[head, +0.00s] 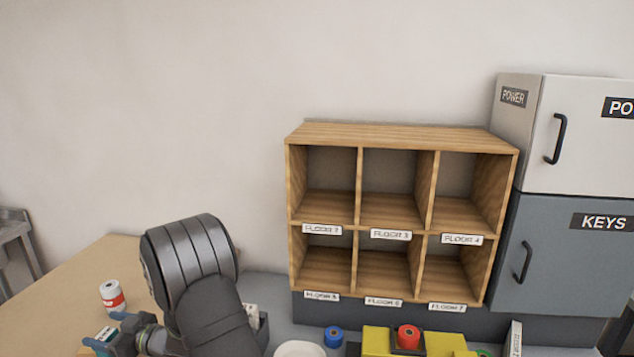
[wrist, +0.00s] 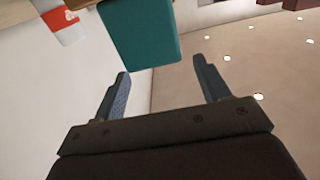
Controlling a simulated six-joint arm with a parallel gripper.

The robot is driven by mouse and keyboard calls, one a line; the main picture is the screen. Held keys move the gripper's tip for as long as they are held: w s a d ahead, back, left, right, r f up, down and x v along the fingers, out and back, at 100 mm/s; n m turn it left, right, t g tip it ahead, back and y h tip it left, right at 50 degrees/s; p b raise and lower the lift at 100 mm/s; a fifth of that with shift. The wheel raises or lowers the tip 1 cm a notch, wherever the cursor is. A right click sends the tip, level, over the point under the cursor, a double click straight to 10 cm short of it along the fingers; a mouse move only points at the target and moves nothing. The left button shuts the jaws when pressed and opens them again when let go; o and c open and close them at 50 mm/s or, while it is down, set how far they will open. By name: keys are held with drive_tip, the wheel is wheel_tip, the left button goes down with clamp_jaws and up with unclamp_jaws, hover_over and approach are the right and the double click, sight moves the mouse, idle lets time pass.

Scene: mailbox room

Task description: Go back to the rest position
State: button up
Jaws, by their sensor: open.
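My gripper (head: 101,331) is at the lower left of the head view, over or beside the wooden table (head: 70,290). In the wrist view my gripper (wrist: 163,82) has its two fingers spread wide with nothing between them. A teal block-like item (wrist: 145,35) lies just beyond the fingertips, apart from them.
An empty wooden pigeonhole shelf (head: 400,138) with floor labels stands at centre right. A power cabinet (head: 585,150) sits above a keys cabinet (head: 570,270). A yellow box with a red button (head: 408,336), a blue roll (head: 333,336) and a white round item (head: 300,349) are in front.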

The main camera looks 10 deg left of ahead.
drive_tip(key=shift+f, duration=0.1)
drive_tip(key=f, duration=0.2)
drive_tip(key=d+f, duration=0.1)
drive_tip(key=f, duration=0.1)
drive_tip(key=d, duration=1.1)
drive_tip(key=a, duration=1.2)
drive_tip(key=shift+a+r, duration=0.1)
wheel_tip(320, 180, up, 4)
drive_tip(key=shift+r, duration=0.25)
drive_tip(key=w+d+r, duration=0.5)
drive_tip(key=d+r, duration=0.2)
drive_tip(key=d, duration=0.4)
drive_tip(key=w+d+f+m+t+h, duration=0.2)
drive_tip(key=w+d+m+t+h, duration=0.15)
drive_tip(key=w, duration=0.35)
drive_tip(key=w+d+f+m+t+h, duration=0.25)
drive_tip(key=w+d+t, duration=0.2)
drive_tip(key=w, duration=0.25)
drive_tip(key=w+d+f+m+h, duration=0.2)
drive_tip(key=w+d+m+h, duration=0.1)
drive_tip(key=d, duration=0.4)
drive_tip(key=w+d+f+m+h, duration=0.2)
drive_tip(key=w+d+m+h, duration=0.1)
drive_tip(key=d+m+h, duration=0.3)
drive_tip(key=shift+w+d+h, duration=0.4)
drive_tip(key=shift+d+h, duration=0.1)
drive_tip(key=shift+d, duration=0.65)
